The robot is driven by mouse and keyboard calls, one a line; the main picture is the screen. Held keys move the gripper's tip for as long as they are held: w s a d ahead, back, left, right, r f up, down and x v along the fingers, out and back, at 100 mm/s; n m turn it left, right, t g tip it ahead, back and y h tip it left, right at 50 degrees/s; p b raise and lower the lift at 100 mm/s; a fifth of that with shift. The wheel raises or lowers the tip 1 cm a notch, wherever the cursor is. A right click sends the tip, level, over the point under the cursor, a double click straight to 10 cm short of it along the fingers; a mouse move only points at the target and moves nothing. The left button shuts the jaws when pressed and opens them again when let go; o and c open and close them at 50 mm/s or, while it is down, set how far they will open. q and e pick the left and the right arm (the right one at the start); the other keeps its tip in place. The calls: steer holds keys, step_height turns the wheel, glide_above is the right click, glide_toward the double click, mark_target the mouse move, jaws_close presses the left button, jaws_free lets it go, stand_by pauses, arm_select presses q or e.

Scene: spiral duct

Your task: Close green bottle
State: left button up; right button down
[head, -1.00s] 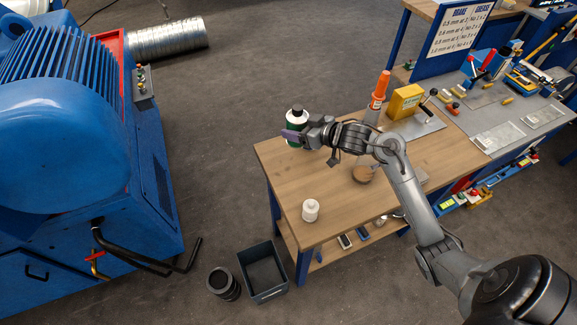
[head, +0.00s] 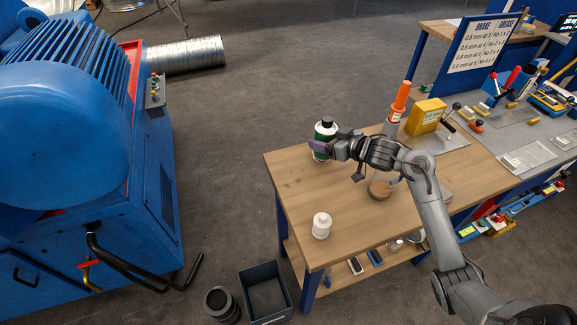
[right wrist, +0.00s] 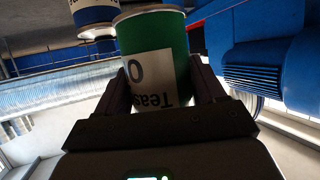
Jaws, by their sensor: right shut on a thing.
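The green bottle (head: 325,138) has a black cap on its top and a white label band. It is upright near the far left edge of the wooden bench (head: 300,185). My right gripper (head: 320,148) is shut on the bottle's side. In the right wrist view the bottle (right wrist: 152,50) sits between both fingers, with part of a label showing. I cannot tell whether the bottle touches the bench, or whether its cap is seated tight. My left gripper is not in view.
A small white bottle (head: 321,225) stands on the bench's near left part. An orange tube (head: 399,103) and a yellow box (head: 426,116) stand further right. A dark bin (head: 266,292) is on the floor.

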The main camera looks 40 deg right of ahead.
steer(key=w+a+f+b, duration=0.4)
steer(key=w+f, duration=0.3)
steer(key=w, duration=0.3)
steer(key=shift+w+a, duration=0.2)
steer(key=shift+a, duration=0.5)
steer(key=shift+s+f+b, duration=0.1)
steer(key=shift+f+b, duration=0.6)
steer(key=shift+f, duration=1.3)
steer(key=shift+c, duration=0.5)
jaws_free()
steer(key=shift+f, duration=0.15)
